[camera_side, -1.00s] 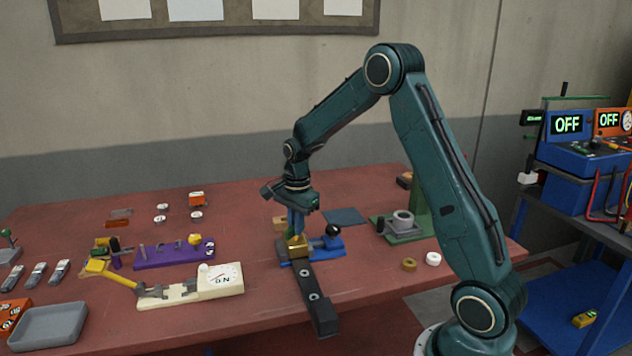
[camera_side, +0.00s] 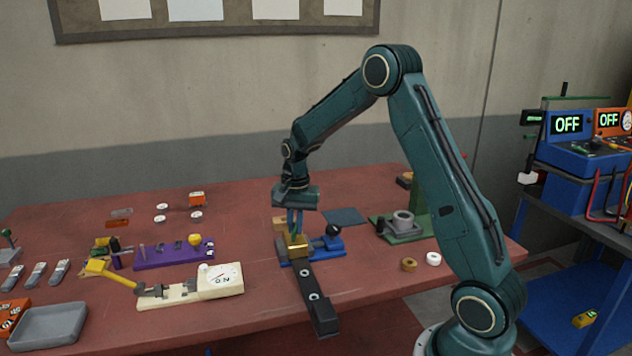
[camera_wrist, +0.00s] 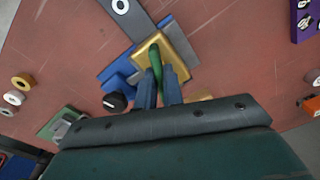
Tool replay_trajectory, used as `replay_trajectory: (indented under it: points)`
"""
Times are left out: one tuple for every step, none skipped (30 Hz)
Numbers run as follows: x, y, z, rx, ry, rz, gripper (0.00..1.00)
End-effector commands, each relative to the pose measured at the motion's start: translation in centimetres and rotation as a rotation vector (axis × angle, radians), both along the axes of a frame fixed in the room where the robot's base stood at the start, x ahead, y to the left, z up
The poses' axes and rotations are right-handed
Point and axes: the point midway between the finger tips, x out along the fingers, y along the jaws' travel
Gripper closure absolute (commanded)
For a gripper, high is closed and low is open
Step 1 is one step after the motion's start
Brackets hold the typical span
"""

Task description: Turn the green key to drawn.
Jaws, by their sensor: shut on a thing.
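The green key (camera_wrist: 155,59) stands in a brass block (camera_wrist: 172,54), seen in the wrist view. The brass block (camera_side: 298,249) also shows in the side view, on a blue and grey base (camera_side: 318,252). My gripper (camera_side: 296,232) is above the block, pointing down. In the wrist view my gripper (camera_wrist: 160,90) has its two blue-grey fingers shut on the green key, one on each side. The fingers hide part of the key. In the side view the key is hardly visible between them.
A black-knobbed blue part (camera_side: 333,232) stands right of the block. A dark bar (camera_side: 316,297) runs from the base to the table's front edge. A purple fixture (camera_side: 172,254) and a cream gauge (camera_side: 222,279) lie left. A green stand (camera_side: 415,225) is at right.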

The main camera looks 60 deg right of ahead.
Motion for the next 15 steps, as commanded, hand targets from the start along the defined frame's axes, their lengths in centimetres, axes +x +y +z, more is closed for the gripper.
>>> replay_trajectory:
  points:
    - [0.05,0.02,0.08,-0.003,0.001,0.046,1.00]
    - [0.05,0.02,0.08,-0.004,0.003,0.074,1.00]
    - [0.05,0.03,0.08,-0.006,0.005,0.110,1.00]
    - [0.05,0.03,0.07,-0.007,0.006,0.137,1.00]
    - [0.05,0.03,0.07,-0.009,0.009,0.163,1.00]
    - [0.05,0.03,0.07,-0.010,0.010,0.196,1.00]
    - [0.05,0.03,0.07,-0.012,0.011,0.220,1.00]
    - [0.06,0.04,0.07,-0.013,0.012,0.243,1.00]
    - [0.06,0.04,0.07,-0.016,0.014,0.270,1.00]
    - [0.06,0.04,0.07,-0.017,0.015,0.289,1.00]
    - [0.06,0.04,0.07,-0.017,0.016,0.309,1.00]
    - [0.06,0.04,0.07,-0.019,0.017,0.332,1.00]
    - [0.06,0.04,0.07,-0.020,0.018,0.347,1.00]
    - [0.06,0.05,0.07,-0.021,0.019,0.362,1.00]
    - [0.06,0.05,0.07,-0.021,0.019,0.378,1.00]
